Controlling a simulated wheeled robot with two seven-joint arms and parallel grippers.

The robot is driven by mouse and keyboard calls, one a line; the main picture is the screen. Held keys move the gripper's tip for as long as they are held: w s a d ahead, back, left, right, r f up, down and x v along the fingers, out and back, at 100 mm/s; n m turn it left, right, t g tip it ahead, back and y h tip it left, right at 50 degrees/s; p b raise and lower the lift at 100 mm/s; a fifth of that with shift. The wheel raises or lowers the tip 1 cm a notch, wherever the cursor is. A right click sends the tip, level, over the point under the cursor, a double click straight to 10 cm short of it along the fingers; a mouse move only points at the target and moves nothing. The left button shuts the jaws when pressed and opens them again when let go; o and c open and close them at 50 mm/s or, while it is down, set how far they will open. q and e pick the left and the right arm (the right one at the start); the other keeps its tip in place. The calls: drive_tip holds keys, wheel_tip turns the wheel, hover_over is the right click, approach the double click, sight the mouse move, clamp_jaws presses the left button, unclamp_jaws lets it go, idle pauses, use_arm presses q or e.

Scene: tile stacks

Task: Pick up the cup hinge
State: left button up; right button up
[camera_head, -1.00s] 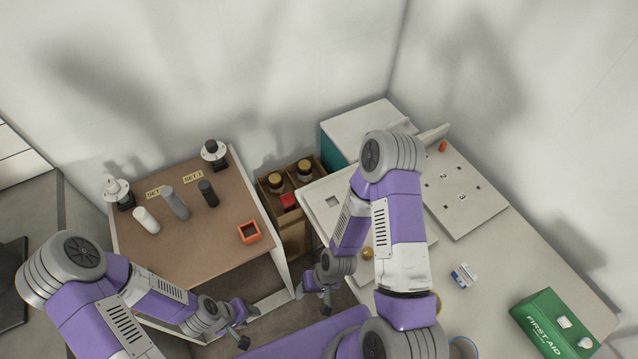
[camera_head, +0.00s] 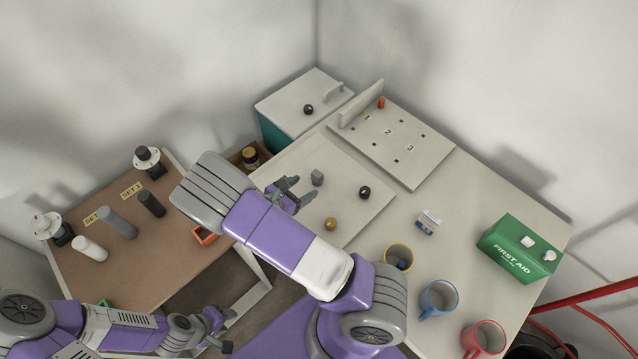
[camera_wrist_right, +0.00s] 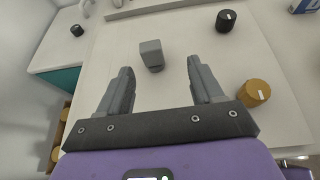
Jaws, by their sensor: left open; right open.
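I cannot tell for sure which thing is the cup hinge. A small grey block-like piece (camera_head: 316,177) stands on the white panel (camera_head: 345,225); it also shows in the right wrist view (camera_wrist_right: 152,55), ahead of and between my open fingers. My right gripper (camera_head: 292,190) is open and empty above the panel, just left of the grey piece; its fingers show in the right wrist view (camera_wrist_right: 158,82). A black knob (camera_head: 364,192) and a gold knob (camera_head: 330,224) are also on the panel. My left gripper (camera_head: 218,325) is open, low beside the brown table.
The brown table (camera_head: 200,262) at left holds several cylinders and an orange box (camera_head: 204,236). A numbered board (camera_head: 420,165), a blue-white item (camera_head: 428,222), a first aid box (camera_head: 520,250) and yellow (camera_head: 398,256), blue (camera_head: 438,297) and red (camera_head: 484,337) cups are on the white table.

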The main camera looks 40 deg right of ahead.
sight(316, 175)
drive_tip(key=shift+w+d+f+t, duration=0.15)
drive_tip(key=shift+w+d, duration=0.15)
drive_tip(key=shift+d, duration=0.3)
drive_tip(key=shift+w+d+f+t, duration=0.15)
drive_tip(key=shift+w+d, duration=0.1)
drive_tip(key=shift+d, duration=0.3)
drive_tip(key=x, duration=0.1)
drive_tip(key=b+x, duration=0.1)
drive_tip(key=x, duration=0.3)
drive_tip(key=shift+w+f+b, duration=0.1)
drive_tip(key=shift+w+b, duration=0.2)
drive_tip(key=shift+b, duration=0.1)
drive_tip(key=shift+c, duration=0.3)
